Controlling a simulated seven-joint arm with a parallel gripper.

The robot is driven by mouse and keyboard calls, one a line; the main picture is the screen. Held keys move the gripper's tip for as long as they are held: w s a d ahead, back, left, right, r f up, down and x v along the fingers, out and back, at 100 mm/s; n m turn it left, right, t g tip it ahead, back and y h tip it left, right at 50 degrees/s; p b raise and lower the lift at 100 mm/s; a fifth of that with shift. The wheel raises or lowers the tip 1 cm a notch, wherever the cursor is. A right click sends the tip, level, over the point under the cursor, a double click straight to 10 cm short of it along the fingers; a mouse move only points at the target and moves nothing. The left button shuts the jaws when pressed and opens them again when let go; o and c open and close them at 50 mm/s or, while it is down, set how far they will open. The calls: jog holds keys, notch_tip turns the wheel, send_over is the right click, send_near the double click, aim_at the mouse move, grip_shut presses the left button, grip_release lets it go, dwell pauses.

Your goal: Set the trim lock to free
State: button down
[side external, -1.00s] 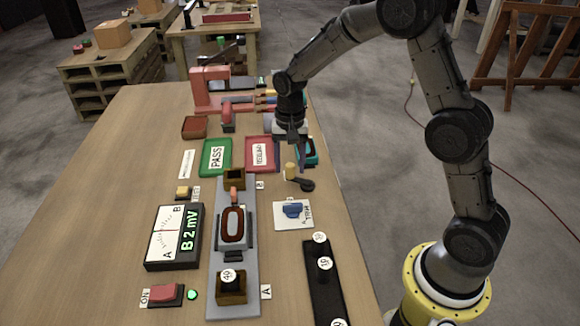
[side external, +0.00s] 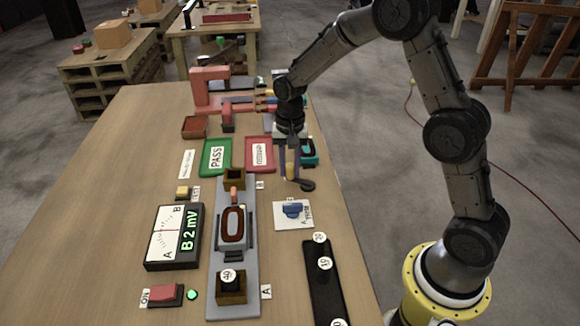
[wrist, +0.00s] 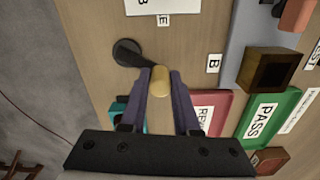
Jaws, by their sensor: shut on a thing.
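The trim lock shows as a dark lever (side external: 306,185) with an upright brass-coloured grip (side external: 290,171) at one end. In the wrist view, the grip (wrist: 159,83) stands between my fingers and the dark arm (wrist: 127,51) reaches away to the upper left. My gripper (side external: 290,176) is down at the lever with its purple fingers on either side of the grip, shut on it; it also shows in the wrist view (wrist: 166,72). The white trim plate (side external: 280,222) with its blue knob (side external: 293,210) lies just in front. The lever's small label is too small to read fully.
A red tray (side external: 259,145) and a green PASS tray (side external: 216,146) lie left of my gripper. A teal-rimmed item (side external: 309,146) stands close on the right. The grey rail (side external: 250,235) with its dark boxes runs left of the trim plate.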

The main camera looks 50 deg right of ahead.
jog(key=shift+a, duration=0.15)
jog(key=n, duration=0.1)
jog(key=a+n, duration=0.1)
jog(key=n, duration=0.1)
jog(key=shift+s, duration=0.3)
jog(key=n, duration=0.1)
jog(key=s+a+n, duration=0.1)
jog(key=n, duration=0.1)
jog(key=shift+n, duration=0.3)
jog(key=n, duration=0.1)
jog(key=s+n, duration=0.1)
jog(key=n, duration=0.1)
jog(key=s+a+n, duration=0.1)
jog(key=n, duration=0.1)
jog(key=shift+s+n, duration=0.1)
jog(key=shift+n, duration=0.2)
jog(key=c, duration=0.6)
grip_release()
jog(key=shift+c, duration=0.2)
notch_tip(320, 180, up, 14)
